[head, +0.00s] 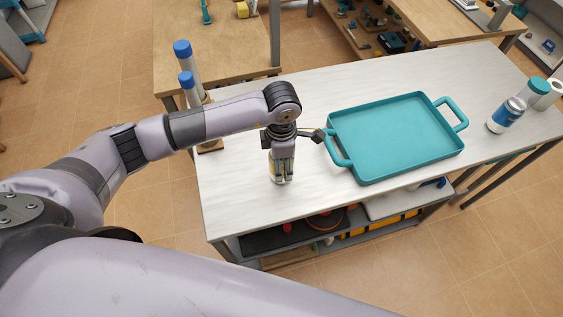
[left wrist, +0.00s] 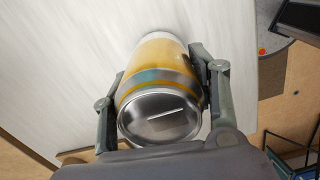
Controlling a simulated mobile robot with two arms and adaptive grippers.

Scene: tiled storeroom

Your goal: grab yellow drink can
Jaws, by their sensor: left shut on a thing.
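The yellow drink can (left wrist: 157,80) shows large in the left wrist view, with a yellow body, a teal-grey band and a silver end. My left gripper (left wrist: 160,95) is shut on it, one finger on each side. In the head view my left gripper (head: 281,172) points down over the near left part of the white table. The can (head: 273,168) is mostly hidden there behind the fingers. It is at or close to the table top; I cannot tell whether it touches. My right gripper is not in view.
A teal tray (head: 395,138) with handles lies empty just right of my left gripper. A blue-and-white can (head: 506,115) and other containers stand at the right end. The table's front edge is close.

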